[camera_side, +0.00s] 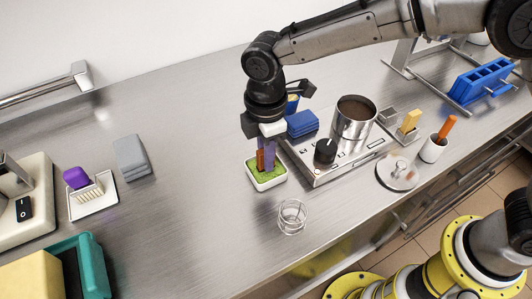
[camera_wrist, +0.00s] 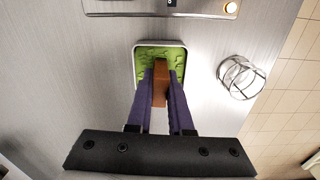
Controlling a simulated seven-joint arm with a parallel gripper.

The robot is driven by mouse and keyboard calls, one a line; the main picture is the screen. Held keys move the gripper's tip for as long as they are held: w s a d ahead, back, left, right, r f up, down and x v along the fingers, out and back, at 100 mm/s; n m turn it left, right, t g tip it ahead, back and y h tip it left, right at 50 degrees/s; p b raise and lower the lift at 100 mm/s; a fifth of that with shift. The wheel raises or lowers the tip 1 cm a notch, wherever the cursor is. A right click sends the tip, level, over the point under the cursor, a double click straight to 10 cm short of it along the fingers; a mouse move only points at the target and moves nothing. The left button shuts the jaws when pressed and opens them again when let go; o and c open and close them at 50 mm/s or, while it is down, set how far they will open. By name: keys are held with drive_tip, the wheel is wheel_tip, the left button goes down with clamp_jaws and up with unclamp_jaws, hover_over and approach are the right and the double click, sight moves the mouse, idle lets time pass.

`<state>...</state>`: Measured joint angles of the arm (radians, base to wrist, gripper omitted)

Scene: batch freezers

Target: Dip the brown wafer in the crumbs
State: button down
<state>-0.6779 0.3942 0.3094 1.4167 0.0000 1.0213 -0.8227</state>
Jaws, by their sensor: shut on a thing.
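The brown wafer (camera_wrist: 161,84) is held between the two purple fingers of my gripper (camera_wrist: 161,90). In the side view the wafer (camera_side: 260,160) points down over a small white dish (camera_side: 270,185) of green crumbs (camera_side: 262,174). In the wrist view the crumbs (camera_wrist: 146,62) lie around the wafer's far end, inside the dish's pale rim (camera_wrist: 135,66). The wafer's lower tip is at the crumbs; I cannot tell how deep it sits. My gripper (camera_side: 265,158) is shut on the wafer, directly above the dish.
A hot plate (camera_side: 325,175) with a steel pot (camera_side: 354,118) is to the right. A blue stack (camera_side: 301,124) lies behind. A grey stack (camera_side: 131,157) is at the left. The counter between it and the dish is clear.

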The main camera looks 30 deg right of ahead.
idle(0.3)
drive_tip(key=shift+r, duration=2.8)
